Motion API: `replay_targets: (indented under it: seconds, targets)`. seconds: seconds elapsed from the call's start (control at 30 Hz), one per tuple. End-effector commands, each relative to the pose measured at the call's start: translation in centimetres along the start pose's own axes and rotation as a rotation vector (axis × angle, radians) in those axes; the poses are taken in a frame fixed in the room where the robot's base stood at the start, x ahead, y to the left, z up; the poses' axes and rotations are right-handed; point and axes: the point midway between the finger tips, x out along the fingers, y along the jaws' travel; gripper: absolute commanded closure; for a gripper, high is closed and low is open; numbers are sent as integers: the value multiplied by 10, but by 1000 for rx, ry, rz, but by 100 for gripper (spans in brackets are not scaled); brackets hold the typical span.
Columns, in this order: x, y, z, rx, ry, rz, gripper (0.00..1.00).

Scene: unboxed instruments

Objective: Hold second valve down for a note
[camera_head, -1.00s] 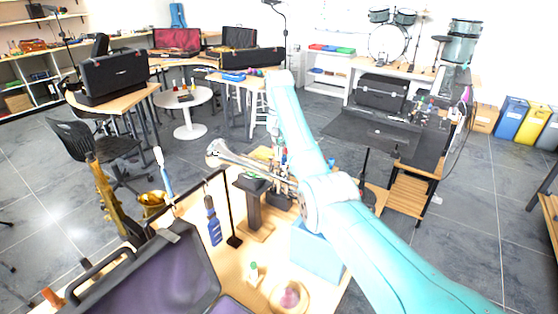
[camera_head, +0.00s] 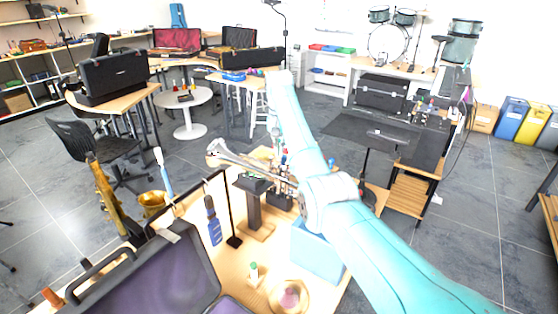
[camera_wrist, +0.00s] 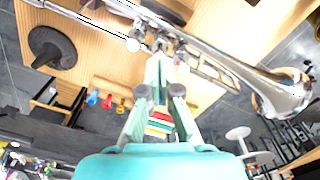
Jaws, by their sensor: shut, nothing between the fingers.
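A silver trumpet (camera_head: 240,161) lies roughly level on a dark stand (camera_head: 254,205) on the wooden workbench, its bell to the left in the head view. In the wrist view the trumpet (camera_wrist: 235,68) crosses the top, its bell at the right. My gripper (camera_wrist: 159,62) is shut and empty, its fingertips at the valve cluster. A pale valve button (camera_wrist: 133,44) shows left of the fingertips. The fingertips cover the middle of the cluster, so I cannot tell whether the second valve is touched or pressed.
An open black case with purple lining (camera_head: 150,281) fills the front left of the bench. A gold saxophone (camera_head: 105,195), a blue-handled tool (camera_head: 212,222) and a round wooden dish (camera_head: 289,296) are nearby. A light blue box (camera_head: 315,255) stands under my arm.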

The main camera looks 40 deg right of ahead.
Motion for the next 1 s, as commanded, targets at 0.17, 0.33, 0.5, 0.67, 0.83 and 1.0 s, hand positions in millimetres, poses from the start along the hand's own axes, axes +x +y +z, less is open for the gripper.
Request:
replay_targets:
  seconds: [0.17,0.33,0.5,0.67,0.83,1.0]
  targets:
    - [3,0,0,0,0,0,100]
    - [8,0,0,0,0,0,100]
    - [12,0,0,0,-1,0,100]
    - [16,0,0,0,-1,0,100]
    - [21,0,0,0,-1,0,100]
    - [25,0,0,0,-1,0,100]
